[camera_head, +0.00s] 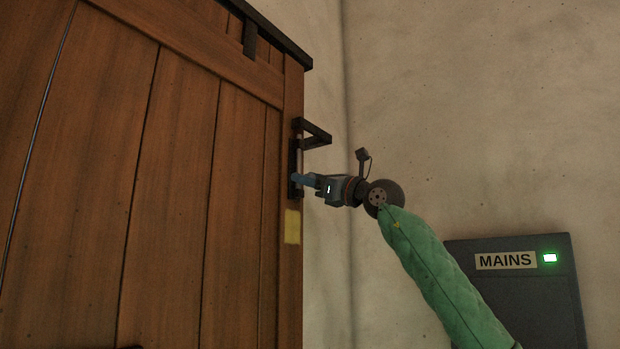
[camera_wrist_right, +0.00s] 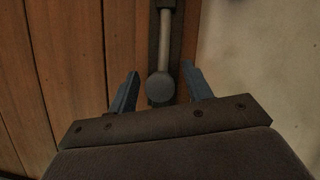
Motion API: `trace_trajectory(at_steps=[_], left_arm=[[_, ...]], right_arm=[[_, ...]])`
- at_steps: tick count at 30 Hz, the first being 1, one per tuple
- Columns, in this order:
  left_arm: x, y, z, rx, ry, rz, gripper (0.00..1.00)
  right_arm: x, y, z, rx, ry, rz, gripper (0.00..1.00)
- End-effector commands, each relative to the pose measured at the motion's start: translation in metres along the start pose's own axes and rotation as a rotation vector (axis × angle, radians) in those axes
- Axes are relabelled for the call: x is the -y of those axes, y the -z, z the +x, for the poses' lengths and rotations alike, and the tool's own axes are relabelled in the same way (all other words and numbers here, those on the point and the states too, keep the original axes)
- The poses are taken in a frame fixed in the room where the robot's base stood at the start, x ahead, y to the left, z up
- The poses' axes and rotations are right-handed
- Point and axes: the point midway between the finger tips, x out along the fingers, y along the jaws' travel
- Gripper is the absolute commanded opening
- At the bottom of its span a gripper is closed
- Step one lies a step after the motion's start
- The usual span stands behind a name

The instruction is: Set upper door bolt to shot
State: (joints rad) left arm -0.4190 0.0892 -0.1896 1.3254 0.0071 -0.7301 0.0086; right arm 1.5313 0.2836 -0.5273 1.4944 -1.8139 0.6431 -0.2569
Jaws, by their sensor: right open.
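A tall brown plank door (camera_head: 170,180) fills the left of the head view. Near its right edge is a dark upright bolt fitting (camera_head: 295,160) with a black bracket (camera_head: 315,133) standing out at its top. In the right wrist view the bolt shows as a pale rod (camera_wrist_right: 165,45) with a round grey knob (camera_wrist_right: 161,87) at its lower end, on a dark backing plate. My right gripper (camera_head: 303,181) is at the bolt's lower part. Its two blue fingers (camera_wrist_right: 160,88) are open, one on each side of the knob, with gaps visible. My left gripper is not in view.
A pale yellow patch (camera_head: 292,227) is on the door edge below the bolt. A dark box labelled MAINS (camera_head: 520,290) with a green light is on the wall at lower right. Plain wall (camera_head: 480,110) stands behind my right arm.

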Motion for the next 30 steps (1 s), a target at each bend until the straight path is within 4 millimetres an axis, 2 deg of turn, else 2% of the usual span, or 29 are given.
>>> trace_trajectory(at_steps=[3, 11, 17, 25, 30], left_arm=[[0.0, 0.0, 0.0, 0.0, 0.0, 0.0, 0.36], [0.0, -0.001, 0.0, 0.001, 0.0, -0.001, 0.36], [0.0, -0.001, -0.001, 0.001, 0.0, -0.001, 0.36], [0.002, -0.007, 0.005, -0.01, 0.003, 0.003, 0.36], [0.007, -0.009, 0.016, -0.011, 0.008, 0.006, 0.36]], right_arm=[[0.0, 0.0, 0.0, 0.0, 0.0, 0.0, 0.5], [0.0, 0.0, 0.0, 0.0, 0.0, 0.0, 0.0], [0.001, -0.003, 0.001, 0.001, 0.0, 0.0, 0.0], [0.011, -0.037, 0.015, 0.002, 0.002, -0.001, 0.0], [0.013, -0.046, 0.018, 0.003, 0.001, 0.0, 0.0]])
